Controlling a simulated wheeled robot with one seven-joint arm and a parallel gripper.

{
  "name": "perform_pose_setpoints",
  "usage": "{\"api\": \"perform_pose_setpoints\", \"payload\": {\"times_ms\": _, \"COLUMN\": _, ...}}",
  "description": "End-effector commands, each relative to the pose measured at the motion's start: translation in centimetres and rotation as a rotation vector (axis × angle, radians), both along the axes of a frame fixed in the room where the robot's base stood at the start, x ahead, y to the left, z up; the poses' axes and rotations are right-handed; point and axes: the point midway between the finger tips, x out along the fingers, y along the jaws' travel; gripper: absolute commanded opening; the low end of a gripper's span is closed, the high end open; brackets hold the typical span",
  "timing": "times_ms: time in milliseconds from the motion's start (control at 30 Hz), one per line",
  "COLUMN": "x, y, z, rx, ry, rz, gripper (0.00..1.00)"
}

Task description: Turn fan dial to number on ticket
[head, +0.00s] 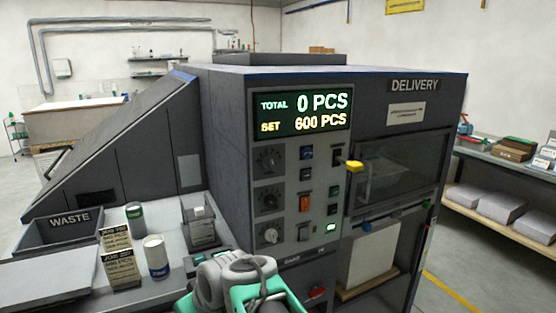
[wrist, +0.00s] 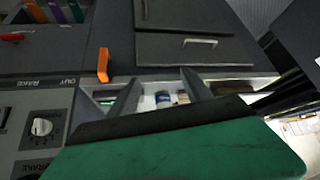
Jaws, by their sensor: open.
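In the head view, a dark panel carries a column of three dials: upper (head: 269,159), middle (head: 269,200) and lower (head: 269,235). Their labels are too small to read, so I cannot tell which is the fan dial. Two ticket-like cards, one behind (head: 116,237) and one in front (head: 121,268), stand on the left ledge; their small print is blurred. My green and grey arm is at the bottom centre. In the wrist view, my gripper (wrist: 163,76) is open, its dark fingers apart with nothing between them. A pale dial knob (wrist: 41,127) lies left of the fingers.
The display (head: 303,112) reads total 0 PCS, set 600 PCS. A yellow-tipped lever (head: 354,166) sticks out right of the panel. An orange lever (wrist: 103,65) is near the fingers. White-and-blue (head: 156,257) and green-topped (head: 135,217) cylinders and a waste bin (head: 68,230) occupy the left ledge.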

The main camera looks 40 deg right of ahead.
Motion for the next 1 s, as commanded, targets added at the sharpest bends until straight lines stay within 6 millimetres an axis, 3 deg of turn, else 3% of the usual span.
{"api": "perform_pose_setpoints", "payload": {"times_ms": 33, "x": 2.3, "y": -3.9, "z": 2.9, "rx": -0.013, "ry": -0.117, "rz": -0.027, "gripper": 0.58}}
{"api": "perform_pose_setpoints", "payload": {"times_ms": 100, "x": 4.7, "y": -9.1, "z": 7.2, "rx": -0.052, "ry": -0.299, "rz": -0.046, "gripper": 0.58}}
{"api": "perform_pose_setpoints", "payload": {"times_ms": 167, "x": 5.4, "y": -13.9, "z": 11.1, "rx": -0.105, "ry": -0.45, "rz": -0.073, "gripper": 0.58}}
{"api": "perform_pose_setpoints", "payload": {"times_ms": 200, "x": 5.4, "y": -16.9, "z": 13.8, "rx": -0.144, "ry": -0.545, "rz": -0.092, "gripper": 0.58}}
{"api": "perform_pose_setpoints", "payload": {"times_ms": 300, "x": 3.7, "y": -23.0, "z": 19.4, "rx": -0.246, "ry": -0.734, "rz": -0.141, "gripper": 0.58}}
{"api": "perform_pose_setpoints", "payload": {"times_ms": 400, "x": 1.6, "y": -26.7, "z": 22.9, "rx": -0.322, "ry": -0.851, "rz": -0.179, "gripper": 0.58}}
{"api": "perform_pose_setpoints", "payload": {"times_ms": 567, "x": 1.1, "y": -28.3, "z": 24.8, "rx": -0.358, "ry": -0.909, "rz": -0.193, "gripper": 0.58}}
{"api": "perform_pose_setpoints", "payload": {"times_ms": 800, "x": 5.5, "y": -29.3, "z": 24.9, "rx": -0.353, "ry": -0.905, "rz": -0.19, "gripper": 0.58}}
{"api": "perform_pose_setpoints", "payload": {"times_ms": 1000, "x": 7.8, "y": -30.0, "z": 24.8, "rx": -0.356, "ry": -0.905, "rz": -0.192, "gripper": 0.58}}
